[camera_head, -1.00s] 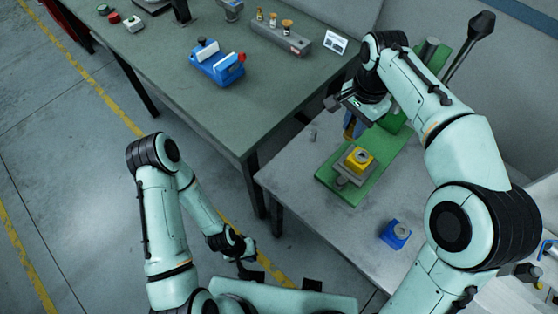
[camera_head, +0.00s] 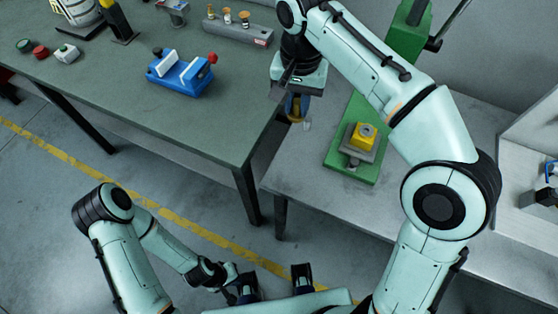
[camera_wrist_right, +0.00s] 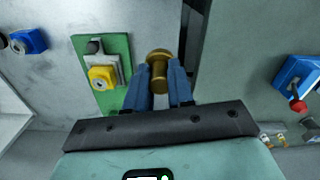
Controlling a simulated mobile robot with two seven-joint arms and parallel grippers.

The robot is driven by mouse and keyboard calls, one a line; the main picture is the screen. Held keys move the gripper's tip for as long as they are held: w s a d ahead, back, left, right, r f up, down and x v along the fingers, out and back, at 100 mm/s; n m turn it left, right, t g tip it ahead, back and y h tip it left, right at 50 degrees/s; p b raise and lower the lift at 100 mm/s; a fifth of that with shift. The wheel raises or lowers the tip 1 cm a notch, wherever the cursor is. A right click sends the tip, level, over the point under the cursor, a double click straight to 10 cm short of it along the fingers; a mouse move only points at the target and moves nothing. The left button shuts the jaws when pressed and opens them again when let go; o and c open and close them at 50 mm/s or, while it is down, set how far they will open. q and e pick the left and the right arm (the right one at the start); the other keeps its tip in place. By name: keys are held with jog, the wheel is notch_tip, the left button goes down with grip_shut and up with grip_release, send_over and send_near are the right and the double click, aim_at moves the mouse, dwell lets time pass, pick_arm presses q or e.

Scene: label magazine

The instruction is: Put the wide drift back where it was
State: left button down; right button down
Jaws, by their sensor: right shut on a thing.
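My right gripper (camera_head: 294,112) is shut on a brass drift (camera_wrist_right: 158,62), its rounded head showing between the blue fingers in the right wrist view. In the head view the drift is mostly hidden by the fingers. The gripper hangs near the gap between the two tables, left of the green press. A grey rack (camera_head: 222,30) stands at the back of the green-topped table, with three brass-coloured pieces upright in it and a reddish label at its right end. My left gripper (camera_head: 238,284) is low above the floor, too small and dark to read.
A blue vise (camera_head: 180,76) with a red knob sits on the green-topped table (camera_head: 130,95), in front of the rack. The green press (camera_head: 355,165) holds a yellow block (camera_head: 363,136) on the grey table. Buttons (camera_head: 40,52) stand at the far left.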

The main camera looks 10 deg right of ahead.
notch_tip(320, 180, down, 15)
jog(key=b, duration=0.4)
jog(key=shift+r, duration=0.1)
jog(key=shift+f+b, duration=0.45)
jog(key=shift+f, duration=2.1)
jog(key=shift+f, duration=0.15)
jog(key=c, duration=1)
grip_release()
notch_tip(320, 180, up, 12)
jog(key=shift+a+r+p, duration=0.1)
jog(key=shift+r+p, duration=0.05)
jog(key=shift+p, duration=1.1)
